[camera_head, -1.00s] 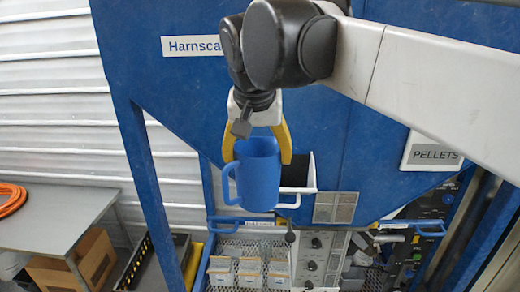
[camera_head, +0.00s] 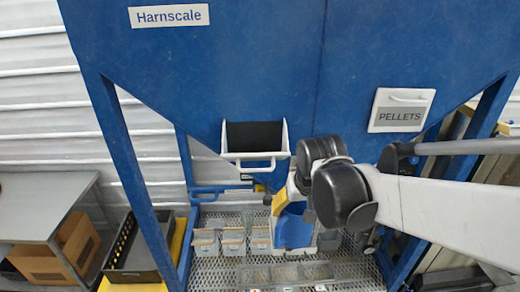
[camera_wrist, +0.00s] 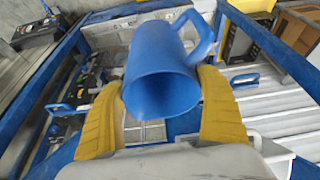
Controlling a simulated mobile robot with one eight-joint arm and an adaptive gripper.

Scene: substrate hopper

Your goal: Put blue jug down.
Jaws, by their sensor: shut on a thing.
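The blue jug (camera_head: 294,230) is low over the metal mesh deck, partly hidden behind my arm and gripper. In the wrist view the jug (camera_wrist: 160,62) shows its open mouth toward the camera and its handle at upper right. My gripper (camera_head: 284,205) has its yellow fingers on either side of the jug. In the wrist view my gripper (camera_wrist: 162,100) is shut around it. Whether the jug's base touches the deck is hidden.
The mesh deck (camera_head: 215,272) holds several small grey bins (camera_head: 233,241) left of the jug and a long tray (camera_head: 285,274) in front. The blue hopper (camera_head: 260,70) with its chute (camera_head: 254,138) rises above. A grey table (camera_head: 40,205) stands at left.

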